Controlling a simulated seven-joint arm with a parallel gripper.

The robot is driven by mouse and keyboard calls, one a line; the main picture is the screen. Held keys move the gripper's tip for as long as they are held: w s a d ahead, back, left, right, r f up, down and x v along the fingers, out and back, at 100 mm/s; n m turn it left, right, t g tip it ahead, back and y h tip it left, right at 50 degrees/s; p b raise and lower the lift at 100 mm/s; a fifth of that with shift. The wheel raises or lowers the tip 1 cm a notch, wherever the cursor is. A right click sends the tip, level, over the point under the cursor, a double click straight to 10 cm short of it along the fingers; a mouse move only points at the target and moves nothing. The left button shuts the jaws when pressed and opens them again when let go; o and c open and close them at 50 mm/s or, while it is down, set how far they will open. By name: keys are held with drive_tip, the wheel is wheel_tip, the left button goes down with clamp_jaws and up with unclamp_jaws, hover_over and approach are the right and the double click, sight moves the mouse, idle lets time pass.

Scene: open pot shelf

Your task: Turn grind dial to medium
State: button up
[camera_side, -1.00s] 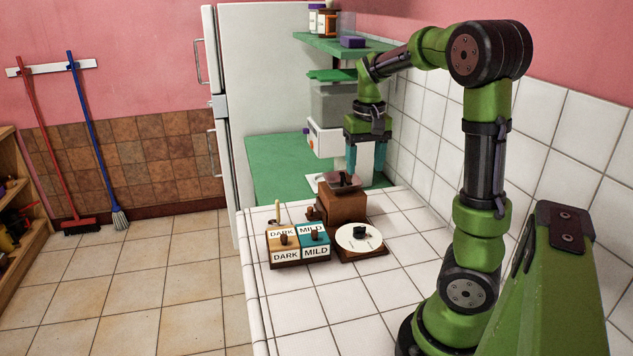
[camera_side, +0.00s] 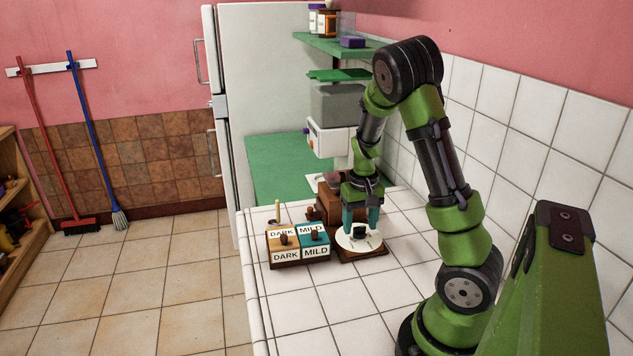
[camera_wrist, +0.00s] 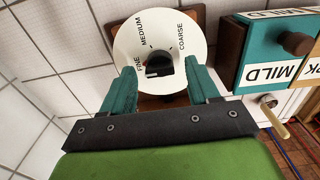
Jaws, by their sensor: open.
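The grind dial is a round white plate (camera_side: 347,243) on a wooden base. In the wrist view the dial plate (camera_wrist: 185,22) carries the words FINE, MEDIUM and COARSE around a black knob (camera_wrist: 160,64). The knob also shows in the side view (camera_side: 360,234). I cannot tell for certain which word the knob points to. My gripper (camera_side: 361,222) points down over the dial with teal fingers. In the wrist view its fingers (camera_wrist: 160,78) are apart, one on each side of the knob, with visible gaps and nothing held.
Left of the dial stand DARK and MILD boxes (camera_side: 298,256) with brown knobs. A brown wooden grinder (camera_side: 328,203) stands just behind the dial. A white-tiled wall is on the right. The counter (camera_side: 320,305) in front is clear.

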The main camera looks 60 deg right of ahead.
drive_tip(key=shift+f, duration=0.2)
drive_tip(key=c, duration=1)
drive_tip(key=shift+c, duration=0.2)
